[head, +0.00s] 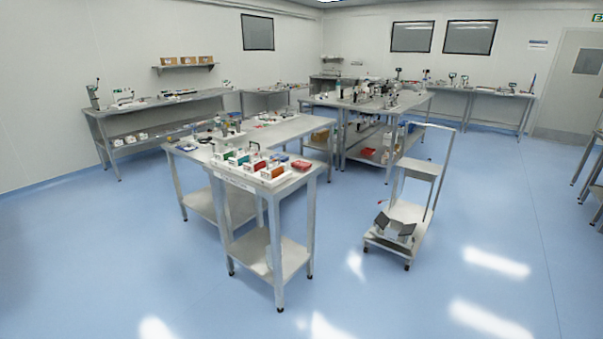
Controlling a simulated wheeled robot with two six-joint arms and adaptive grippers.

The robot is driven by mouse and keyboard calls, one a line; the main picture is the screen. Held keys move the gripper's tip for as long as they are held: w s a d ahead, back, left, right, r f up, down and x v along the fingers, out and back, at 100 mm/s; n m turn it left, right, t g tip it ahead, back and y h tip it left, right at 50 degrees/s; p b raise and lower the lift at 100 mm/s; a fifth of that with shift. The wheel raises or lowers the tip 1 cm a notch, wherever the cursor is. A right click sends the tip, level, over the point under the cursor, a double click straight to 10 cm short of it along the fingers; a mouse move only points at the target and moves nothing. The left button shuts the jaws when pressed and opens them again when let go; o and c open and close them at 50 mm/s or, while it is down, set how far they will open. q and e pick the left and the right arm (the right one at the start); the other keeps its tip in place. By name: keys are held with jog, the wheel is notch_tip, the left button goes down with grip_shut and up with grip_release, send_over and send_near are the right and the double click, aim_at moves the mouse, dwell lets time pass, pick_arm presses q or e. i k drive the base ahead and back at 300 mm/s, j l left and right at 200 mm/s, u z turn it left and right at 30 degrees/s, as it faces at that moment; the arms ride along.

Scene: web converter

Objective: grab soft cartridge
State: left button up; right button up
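A white rack (231,171) on the near end of the metal table (312,171) holds several small colored blocks. A green one (231,155), an orange-brown one (243,160) and a red one (301,164) stand out. They look like cartridges, but they are too small to tell which is the soft one. The table is some distance ahead of me, left of center. Neither of my grippers shows in the head view.
A metal trolley (407,210) with an upright handle stands right of the table, with dark-topped items (396,226) on its base. More workbenches line the left (160,102) and back walls. The blue floor (420,300) in front is clear.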

aim_at(270, 172)
jog(key=i+j+z, duration=0.4)
jog(key=j+z, duration=0.15)
jog(key=i+j+z, duration=0.25)
jog(key=j+z, duration=0.25)
jog(key=j, duration=0.2)
jog(key=i+j, duration=0.15)
jog(key=j, duration=0.4)
jog(key=i+j+z, duration=0.1)
jog(key=j, duration=0.4)
jog(key=i+j, duration=0.15)
jog(key=j, duration=0.4)
jog(key=i+j, duration=0.1)
jog(key=j, duration=0.45)
jog(key=i+j+z, duration=0.1)
jog(key=j, duration=0.45)
jog(key=i+j, duration=0.1)
jog(key=j, duration=0.4)
jog(key=i+j+z, duration=0.1)
jog(key=j, duration=0.45)
